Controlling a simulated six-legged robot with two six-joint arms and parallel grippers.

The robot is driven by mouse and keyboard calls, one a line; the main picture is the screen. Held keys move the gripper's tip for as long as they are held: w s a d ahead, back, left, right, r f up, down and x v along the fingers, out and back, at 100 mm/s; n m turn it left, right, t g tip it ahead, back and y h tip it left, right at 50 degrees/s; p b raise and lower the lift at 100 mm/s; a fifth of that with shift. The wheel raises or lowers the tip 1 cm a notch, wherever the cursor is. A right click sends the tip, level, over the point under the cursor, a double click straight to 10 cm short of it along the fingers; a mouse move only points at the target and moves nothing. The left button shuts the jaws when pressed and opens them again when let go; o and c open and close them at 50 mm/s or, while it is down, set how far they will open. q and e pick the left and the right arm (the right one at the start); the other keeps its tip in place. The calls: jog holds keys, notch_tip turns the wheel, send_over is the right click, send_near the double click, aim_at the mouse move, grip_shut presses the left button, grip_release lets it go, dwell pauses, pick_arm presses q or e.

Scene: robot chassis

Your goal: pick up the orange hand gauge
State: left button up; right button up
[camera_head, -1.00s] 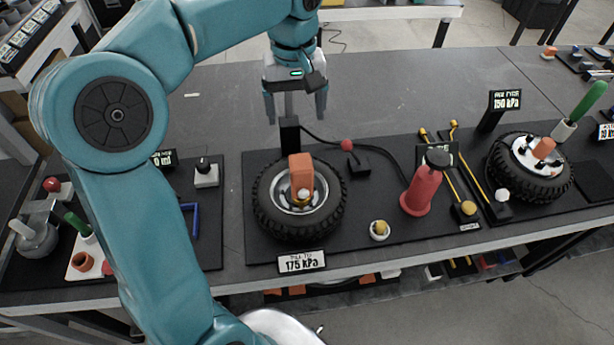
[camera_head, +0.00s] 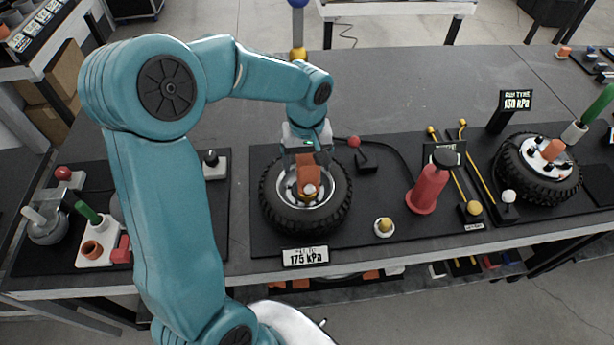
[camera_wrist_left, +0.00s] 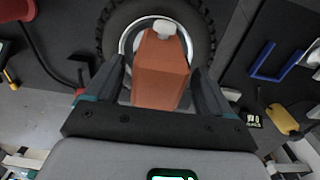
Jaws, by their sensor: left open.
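The orange hand gauge (camera_head: 307,176) stands at the hub of the left black tyre (camera_head: 336,217), with a pale knob at its near end. My left gripper (camera_head: 305,163) is open and pointing down at the gauge from behind. In the left wrist view the orange gauge (camera_wrist_left: 160,72) lies between the two dark fingers (camera_wrist_left: 157,82), with a visible gap on each side. The gripper hides part of the gauge in the head view. My right gripper is not in view.
A "175 kPa" sign (camera_head: 305,256) stands in front of the tyre. A red pump (camera_head: 430,184) and a yellow knob (camera_head: 383,226) are to its right. A second tyre (camera_head: 538,170) stands further right.

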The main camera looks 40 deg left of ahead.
pick_arm(q)
jog(key=shift+w+f, duration=0.2)
jog(key=shift+f, duration=0.1)
jog(key=shift+s, duration=0.1)
jog(key=shift+s+r, duration=0.1)
jog(key=c, duration=0.5)
grip_shut()
jog(key=shift+r, duration=0.1)
